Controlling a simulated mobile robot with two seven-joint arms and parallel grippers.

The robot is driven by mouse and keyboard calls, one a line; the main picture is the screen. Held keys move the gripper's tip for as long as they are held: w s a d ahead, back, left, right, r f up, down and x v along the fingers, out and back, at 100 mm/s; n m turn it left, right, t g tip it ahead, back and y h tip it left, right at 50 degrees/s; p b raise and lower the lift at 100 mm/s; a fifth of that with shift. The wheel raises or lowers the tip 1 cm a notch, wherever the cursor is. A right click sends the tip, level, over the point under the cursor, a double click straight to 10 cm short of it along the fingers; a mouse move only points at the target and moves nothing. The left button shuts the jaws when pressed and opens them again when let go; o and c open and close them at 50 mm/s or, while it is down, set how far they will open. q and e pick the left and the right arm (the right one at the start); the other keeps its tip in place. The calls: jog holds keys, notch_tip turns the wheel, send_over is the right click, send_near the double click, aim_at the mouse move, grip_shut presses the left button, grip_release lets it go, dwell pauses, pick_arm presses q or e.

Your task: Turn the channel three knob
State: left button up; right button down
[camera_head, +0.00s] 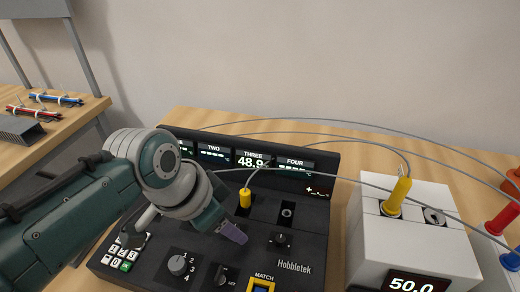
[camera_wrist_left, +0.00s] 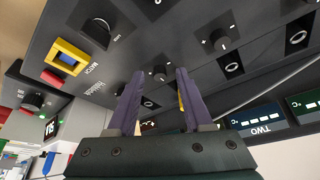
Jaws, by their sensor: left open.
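The black console (camera_head: 190,252) has channel displays along its back, and THREE (camera_head: 253,160) reads 48.9. A yellow plug (camera_head: 245,198) stands in the channel three socket, in front of that display. In the head view my left gripper (camera_head: 234,232) is just in front of this plug and hides the channel three knob. In the left wrist view the knob that appears to be channel three's (camera_wrist_left: 160,73) shows between my open purple fingertips (camera_wrist_left: 160,70). I cannot tell whether the fingers reach down around it. My right gripper is not in view.
The channel four knob (camera_head: 280,240) sits close to the right of my left gripper. A larger knob (camera_head: 178,265) and a keypad (camera_head: 125,254) are to the left.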

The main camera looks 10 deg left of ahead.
pick_arm(q)
jog(key=shift+c, duration=0.4)
grip_shut()
